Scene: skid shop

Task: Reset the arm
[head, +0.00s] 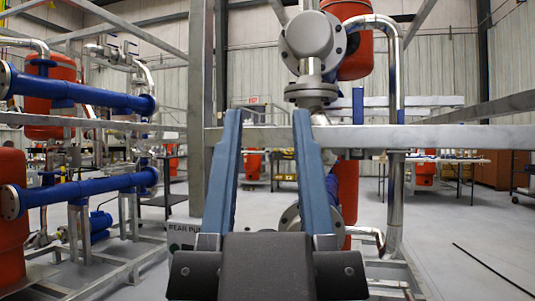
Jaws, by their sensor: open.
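My gripper (268,122) shows in the lower middle of the head view. Its two long blue fingers stand up from a dark grey body, spread apart and roughly parallel. Nothing is held between them; the gap shows a grey steel rail and the shop behind. The fingertips appear in front of the horizontal grey rail (420,137); I cannot tell how near they are to it. The rest of my arm is out of view.
A grey upright post (197,100) stands left of my fingers. A grey flanged valve (308,50) and a shiny pipe (397,110) are at right. Blue pipes (85,95) and red tanks fill the left. Open floor (470,230) lies at right, with a dark line on it.

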